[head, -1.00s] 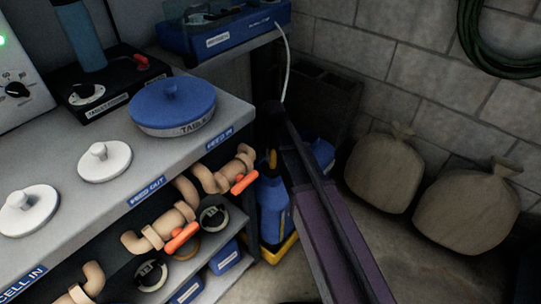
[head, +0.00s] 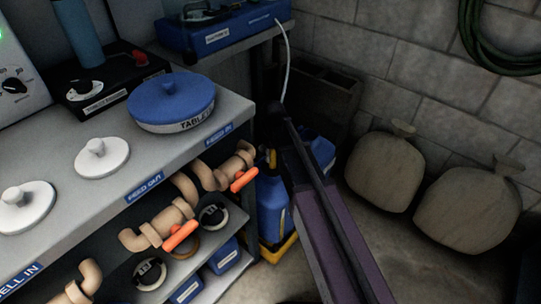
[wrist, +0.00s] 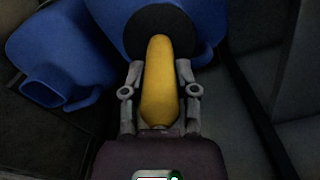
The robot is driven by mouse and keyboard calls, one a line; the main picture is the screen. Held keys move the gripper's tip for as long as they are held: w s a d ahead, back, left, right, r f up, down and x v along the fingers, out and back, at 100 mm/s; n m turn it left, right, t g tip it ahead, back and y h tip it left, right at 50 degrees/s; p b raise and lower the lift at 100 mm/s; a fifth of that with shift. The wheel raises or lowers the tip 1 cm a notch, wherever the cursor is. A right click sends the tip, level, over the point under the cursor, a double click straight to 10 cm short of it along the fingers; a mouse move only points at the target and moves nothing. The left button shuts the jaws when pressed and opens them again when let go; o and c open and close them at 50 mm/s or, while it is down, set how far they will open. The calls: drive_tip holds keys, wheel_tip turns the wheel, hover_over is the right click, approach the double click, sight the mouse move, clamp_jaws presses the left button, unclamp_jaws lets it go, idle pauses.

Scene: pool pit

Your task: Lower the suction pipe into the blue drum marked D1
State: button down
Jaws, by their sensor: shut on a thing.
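In the wrist view my gripper (wrist: 159,78) is shut on a yellow piece (wrist: 159,82), which I take to be the suction pipe's grip. Its far end meets a round black disc (wrist: 140,33) over a blue drum (wrist: 200,50); I cannot tell whether the disc belongs to the pipe or the drum. Any pipe below is hidden. In the head view a blue drum (head: 274,212) stands beside the bench, partly behind my arm, and a second blue container (head: 321,150) shows behind my arm. No D1 mark is readable. My gripper is not clearly visible there.
A bench (head: 90,185) with capped openings and pipes with orange handles stands left. A thin white hose (head: 285,62) hangs from a blue unit (head: 215,35). Sacks (head: 385,172) lie right by the block wall. A blue jug (wrist: 62,62) is left in the wrist view.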

drive_tip(key=shift+f, duration=0.15)
idle(0.3)
drive_tip(key=shift+c, duration=1.5)
unclamp_jaws()
